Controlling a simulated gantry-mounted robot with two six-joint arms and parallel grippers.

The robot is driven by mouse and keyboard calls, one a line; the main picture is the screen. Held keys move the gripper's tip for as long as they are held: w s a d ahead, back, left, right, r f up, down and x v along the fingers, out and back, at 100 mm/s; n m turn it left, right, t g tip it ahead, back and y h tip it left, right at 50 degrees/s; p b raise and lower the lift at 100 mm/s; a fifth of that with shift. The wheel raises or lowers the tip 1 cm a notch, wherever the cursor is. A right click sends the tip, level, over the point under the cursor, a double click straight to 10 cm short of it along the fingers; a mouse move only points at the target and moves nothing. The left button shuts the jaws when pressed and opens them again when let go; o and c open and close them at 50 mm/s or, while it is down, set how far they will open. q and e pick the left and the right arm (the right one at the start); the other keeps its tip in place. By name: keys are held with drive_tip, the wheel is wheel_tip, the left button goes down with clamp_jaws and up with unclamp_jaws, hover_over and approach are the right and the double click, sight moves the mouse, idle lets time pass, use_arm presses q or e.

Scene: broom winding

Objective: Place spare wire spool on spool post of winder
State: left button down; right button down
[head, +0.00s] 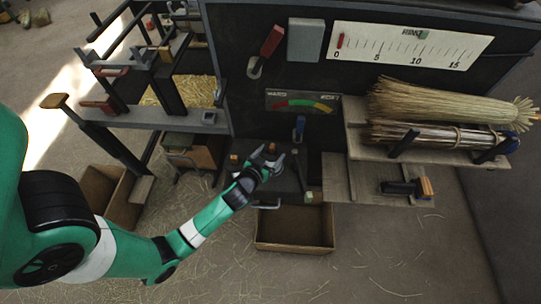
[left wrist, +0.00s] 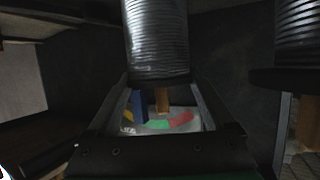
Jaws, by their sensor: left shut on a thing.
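In the left wrist view a ribbed grey wire spool (left wrist: 157,40) stands between the two fingers of my left gripper (left wrist: 160,95), which is shut on it. A second ribbed grey spool (left wrist: 301,30) on a dark flange stands apart at the right edge. In the head view my left gripper (head: 270,163) is over the small dark bench of the winder, in front of the dark panel. The spool is too small and covered there to make out clearly. I cannot tell the spool post apart in either view. My right gripper is not in view.
An open cardboard box (head: 295,247) sits on the floor below the bench. Brooms (head: 445,103) lie on the right shelf. A dark frame rack (head: 150,75) stands at left.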

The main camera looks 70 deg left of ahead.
use_arm(q)
drive_tip(key=shift+w, duration=0.1)
unclamp_jaws()
drive_tip(key=shift+s+d+r, duration=0.1)
drive_tip(key=shift+s+d, duration=0.05)
drive_tip(key=shift+s, duration=0.05)
drive_tip(key=p+v, duration=0.2)
drive_tip(key=v, duration=0.9)
drive_tip(key=shift+s+d, duration=0.2)
drive_tip(key=shift+r, duration=0.15)
